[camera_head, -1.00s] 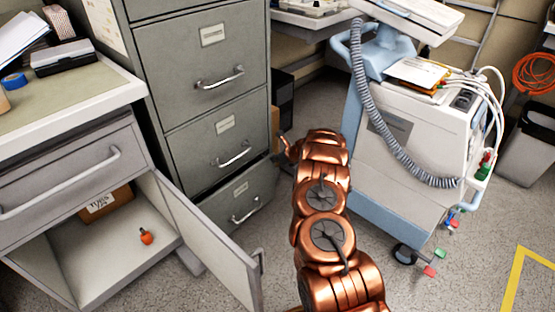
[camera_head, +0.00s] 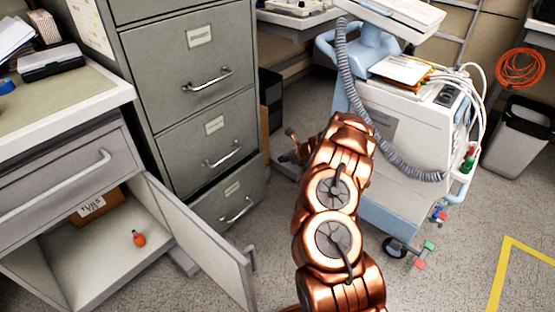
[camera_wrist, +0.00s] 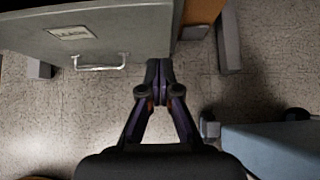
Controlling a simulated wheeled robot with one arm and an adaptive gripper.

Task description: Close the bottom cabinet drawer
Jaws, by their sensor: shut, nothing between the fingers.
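The grey filing cabinet (camera_head: 185,65) stands left of my arm in the head view. Its bottom drawer (camera_head: 215,214) sticks out a little, with a dark gap above its front. The drawer has a metal handle (camera_head: 237,211) and a small label. In the wrist view the drawer front (camera_wrist: 130,30) fills the upper left, with its handle (camera_wrist: 99,66) low on it. My gripper (camera_wrist: 158,68) is shut and empty, its tips by the right end of the drawer front, right of the handle. Contact with the drawer cannot be told. The head view hides the fingers.
A cabinet door (camera_head: 200,240) stands open at the lower left, close to the drawer. A white and blue medical cart (camera_head: 405,135) with a hose stands right of my arm. Some bare floor (camera_head: 455,270) shows at the lower right.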

